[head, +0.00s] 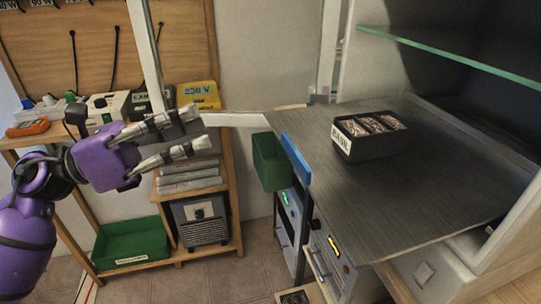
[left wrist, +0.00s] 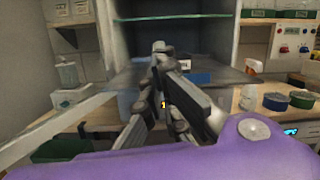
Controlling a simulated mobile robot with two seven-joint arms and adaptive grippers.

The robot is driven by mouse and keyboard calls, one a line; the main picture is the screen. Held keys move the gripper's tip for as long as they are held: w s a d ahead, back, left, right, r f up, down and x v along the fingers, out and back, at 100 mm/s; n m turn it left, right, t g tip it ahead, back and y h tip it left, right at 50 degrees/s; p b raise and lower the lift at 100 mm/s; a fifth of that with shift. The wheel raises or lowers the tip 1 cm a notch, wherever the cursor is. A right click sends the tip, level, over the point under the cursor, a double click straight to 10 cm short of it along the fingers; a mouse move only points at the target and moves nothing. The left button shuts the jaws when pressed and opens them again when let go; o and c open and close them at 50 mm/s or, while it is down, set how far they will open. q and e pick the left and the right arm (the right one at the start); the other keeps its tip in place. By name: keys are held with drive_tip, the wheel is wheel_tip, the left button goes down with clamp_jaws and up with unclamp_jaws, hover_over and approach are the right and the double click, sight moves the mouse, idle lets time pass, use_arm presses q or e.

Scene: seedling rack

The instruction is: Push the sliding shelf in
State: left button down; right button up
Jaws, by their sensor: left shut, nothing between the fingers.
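The sliding shelf (head: 430,190) is a dark grey sheet pulled out of the tall cabinet at the right of the head view. A blue handle (head: 296,160) is on its front edge; a blue patch, likely this handle, shows in the left wrist view (left wrist: 197,78). A black seedling tray (head: 375,150) with a white label stands on the shelf. My left gripper (head: 203,130) is shut and empty, left of the handle and apart from it. In the left wrist view its fingers (left wrist: 170,60) point towards the cabinet. My right gripper is not in view.
A glass shelf (head: 450,58) crosses the cabinet above the sliding shelf. A green bin (head: 271,162) hangs beside the handle. A workbench with a yellow box (head: 198,95) is at the left, with a green crate (head: 131,243) low down. Open floor lies between bench and cabinet.

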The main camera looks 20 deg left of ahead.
use_arm(q)
wheel_tip(320, 180, down, 5)
drive_tip(key=s+a+m+g+y, duration=0.1)
drive_tip(key=m+y, duration=0.1)
drive_tip(key=p, duration=0.2)
approach(283, 143)
drive_tip(key=x, duration=0.6)
drive_tip(key=shift+w, duration=0.15)
drive_tip(key=shift+w+d, duration=0.2)
drive_tip(key=shift+d, duration=0.05)
drive_tip(key=shift+d+p, duration=0.1)
drive_tip(key=shift+p, duration=0.2)
